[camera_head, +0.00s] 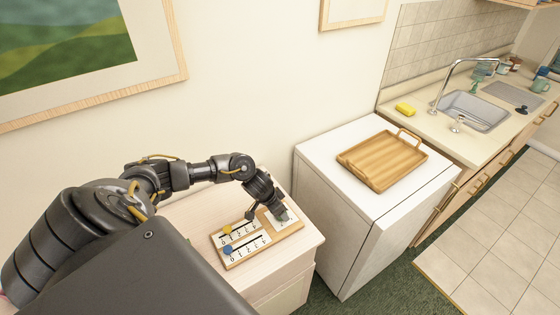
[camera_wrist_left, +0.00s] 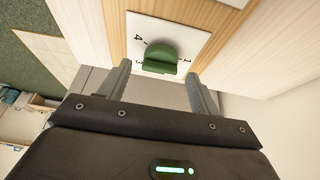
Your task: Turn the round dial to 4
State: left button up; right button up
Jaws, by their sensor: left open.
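A wooden panel (camera_head: 262,243) lies on a light wood cabinet. The round dial (camera_wrist_left: 158,60) is green with a raised grip bar, on a white plate (camera_wrist_left: 190,32) marked with numbers; 4, 3 and 1 show in the left wrist view. The dial's exact setting is unclear. In the head view my gripper hides the dial, and part of its white plate (camera_head: 293,219) shows. My left gripper (camera_wrist_left: 162,88) is open, its fingers on either side of the dial's near edge with visible gaps. It points down at the panel's right end in the head view (camera_head: 280,213).
The panel also carries a yellow slider (camera_head: 227,229) and a blue slider (camera_head: 228,250) on numbered scales. A white appliance (camera_head: 345,225) with a wooden tray (camera_head: 382,160) stands to the right. The wall is close behind the cabinet (camera_head: 185,213).

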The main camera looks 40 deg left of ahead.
pick_arm(q)
jog(key=shift+w+d+f, duration=0.1)
jog(key=shift+w+f, duration=0.1)
jog(key=shift+f, duration=0.35)
jog(key=shift+w+f, duration=0.1)
pick_arm(e)
jog(key=shift+s, duration=0.35)
pick_arm(q)
jog(key=c, duration=1)
jog(key=shift+o, duration=0.2)
pick_arm(e)
jog(key=shift+a, duration=0.15)
